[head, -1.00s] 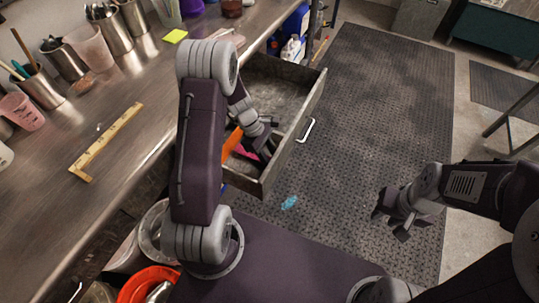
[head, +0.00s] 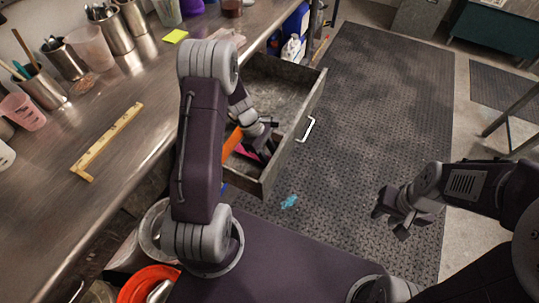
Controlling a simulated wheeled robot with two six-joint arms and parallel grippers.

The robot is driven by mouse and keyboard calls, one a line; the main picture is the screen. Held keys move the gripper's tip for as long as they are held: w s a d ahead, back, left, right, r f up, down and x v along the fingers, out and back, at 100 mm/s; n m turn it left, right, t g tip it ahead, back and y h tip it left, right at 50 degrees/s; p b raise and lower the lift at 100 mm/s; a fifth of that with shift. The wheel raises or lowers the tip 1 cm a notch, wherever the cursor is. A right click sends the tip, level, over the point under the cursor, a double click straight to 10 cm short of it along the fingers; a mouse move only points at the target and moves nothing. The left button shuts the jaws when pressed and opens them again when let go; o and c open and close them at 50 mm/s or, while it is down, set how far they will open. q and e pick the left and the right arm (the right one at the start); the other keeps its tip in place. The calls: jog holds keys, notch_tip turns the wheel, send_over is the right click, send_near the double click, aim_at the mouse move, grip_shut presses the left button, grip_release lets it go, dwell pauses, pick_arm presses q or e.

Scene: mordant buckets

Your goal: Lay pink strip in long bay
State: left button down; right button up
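The pink strip (head: 244,152) shows only in part, low in the near end of the open drawer (head: 284,158). My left arm reaches over the drawer, and its gripper (head: 262,151) points down right beside the strip. The dark fingers overlap in this view, so I cannot tell whether they are apart or hold the strip. An orange piece (head: 232,141) stands next to the strip, partly behind my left arm. The long bay cannot be made out clearly. My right gripper (head: 391,222) is open and empty over the floor mat, away from the drawer.
The metal bench (head: 105,190) on the left carries a wooden ruler (head: 107,142), cups, tool pots and a yellow note (head: 175,36). A cyan scrap (head: 289,201) lies on the dark floor mat (head: 385,110). An orange bucket (head: 147,282) stands below the bench.

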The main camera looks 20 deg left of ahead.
pick_arm(q)
jog(key=shift+f+b, duration=0.5)
jog(key=shift+f, duration=0.25)
dwell(0.3)
jog(key=c, duration=0.9)
grip_release()
jog(key=shift+r, duration=0.1)
jog(key=p+v, duration=0.2)
jog(key=v, duration=0.7)
